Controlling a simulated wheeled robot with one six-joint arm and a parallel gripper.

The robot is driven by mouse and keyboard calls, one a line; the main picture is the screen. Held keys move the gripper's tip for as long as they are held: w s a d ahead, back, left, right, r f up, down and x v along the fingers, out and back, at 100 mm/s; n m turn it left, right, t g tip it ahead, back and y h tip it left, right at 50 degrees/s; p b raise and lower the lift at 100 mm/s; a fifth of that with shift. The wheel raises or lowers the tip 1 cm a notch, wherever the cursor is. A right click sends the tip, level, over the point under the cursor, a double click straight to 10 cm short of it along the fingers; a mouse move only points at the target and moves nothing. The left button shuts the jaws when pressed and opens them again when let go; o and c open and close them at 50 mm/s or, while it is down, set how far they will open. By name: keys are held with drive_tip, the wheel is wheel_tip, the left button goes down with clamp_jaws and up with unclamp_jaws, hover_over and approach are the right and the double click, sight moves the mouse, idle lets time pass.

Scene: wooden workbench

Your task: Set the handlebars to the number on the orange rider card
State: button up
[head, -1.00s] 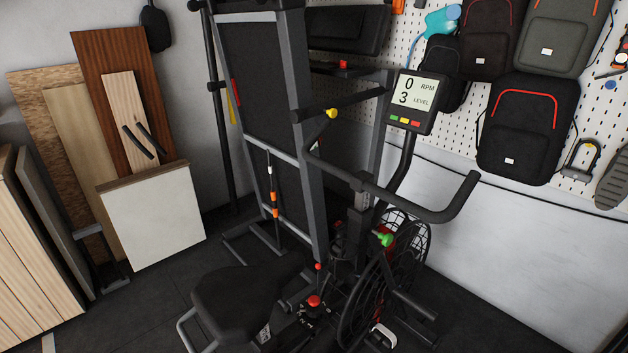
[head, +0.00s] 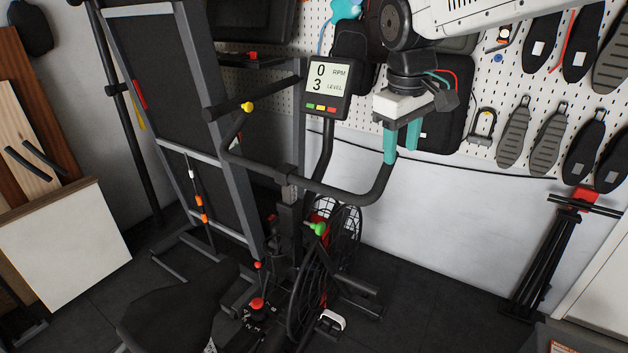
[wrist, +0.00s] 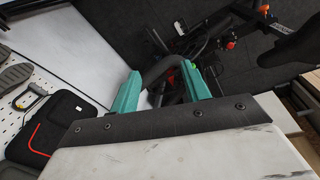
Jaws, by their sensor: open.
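The black handlebars (head: 325,187) belong to an exercise bike; their right end rises toward my gripper. My gripper (head: 402,150) has two teal fingers, open and pointing down at that end. In the wrist view the bar's curved end (wrist: 160,66) shows between the fingertips (wrist: 158,82); I cannot tell whether they touch it. A green knob (head: 318,228) sits on the bike below the bars. The console (head: 329,88) reads 0 RPM and level 3. An orange-marked piece (head: 562,346) is cut off at the bottom right; I cannot tell whether it is the rider card.
A grey metal frame (head: 190,115) stands left of the bike. The seat (head: 178,305) and a red knob (head: 257,304) are low in front. Backpacks and shoe soles hang on the pegboard (head: 480,90) behind. A folded black stand (head: 555,250) leans at the right.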

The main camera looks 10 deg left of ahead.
sight(314, 182)
drive_tip(key=w+a+f+n, duration=0.2)
drive_tip(key=w+a+f, duration=0.1)
drive_tip(key=a, duration=0.6)
drive_tip(key=w+a+f+n, duration=0.2)
drive_tip(key=w+a+f, duration=0.15)
drive_tip(key=a, duration=0.55)
drive_tip(key=f, duration=0.8)
drive_tip(key=shift+w+f, duration=0.15)
drive_tip(key=shift+w, duration=0.2)
